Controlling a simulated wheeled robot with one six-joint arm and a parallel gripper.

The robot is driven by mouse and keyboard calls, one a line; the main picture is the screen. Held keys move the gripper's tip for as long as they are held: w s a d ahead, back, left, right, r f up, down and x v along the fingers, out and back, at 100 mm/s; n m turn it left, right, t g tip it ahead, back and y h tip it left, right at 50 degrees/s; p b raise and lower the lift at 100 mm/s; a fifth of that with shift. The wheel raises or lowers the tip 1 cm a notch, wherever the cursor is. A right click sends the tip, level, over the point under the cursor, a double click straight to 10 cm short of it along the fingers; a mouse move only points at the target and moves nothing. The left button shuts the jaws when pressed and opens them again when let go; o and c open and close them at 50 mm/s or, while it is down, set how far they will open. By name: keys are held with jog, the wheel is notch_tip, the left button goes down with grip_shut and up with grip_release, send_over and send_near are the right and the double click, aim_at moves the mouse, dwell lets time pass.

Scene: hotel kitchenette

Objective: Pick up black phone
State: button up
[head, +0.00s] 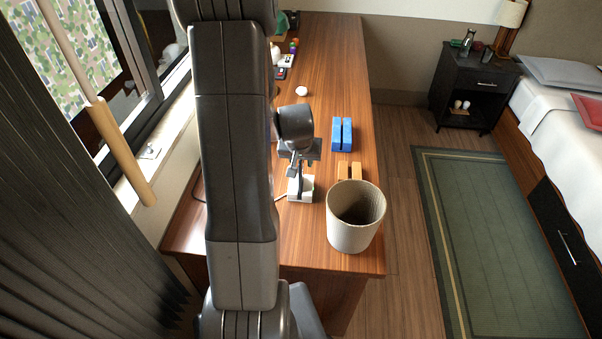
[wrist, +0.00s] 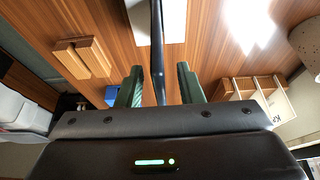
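I cannot make out the black phone for sure in either view. A small dark flat item (head: 281,73) lies near the far left of the desk, too small to identify. My gripper (head: 303,162) is over the near part of the desk, above a white square base (head: 300,190). In the wrist view its two green fingers (wrist: 160,88) are apart, so it is open. A thin black pole (wrist: 157,45) rises from the white base and shows between the fingers. I cannot tell whether they touch it.
A woven bin (head: 352,235) stands at the desk's near right edge. Wooden blocks (head: 349,171) and blue blocks (head: 342,133) lie to the gripper's right. A small white round item (head: 301,91) lies farther back. The desk's (head: 335,60) far right part is clear.

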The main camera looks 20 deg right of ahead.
jog(key=shift+w+d+f, duration=0.1)
jog(key=shift+w+f, duration=0.05)
jog(key=shift+f, duration=0.25)
grip_shut()
jog(key=shift+r, duration=0.15)
notch_tip(320, 180, up, 10)
jog(key=shift+f, duration=0.1)
dwell(0.3)
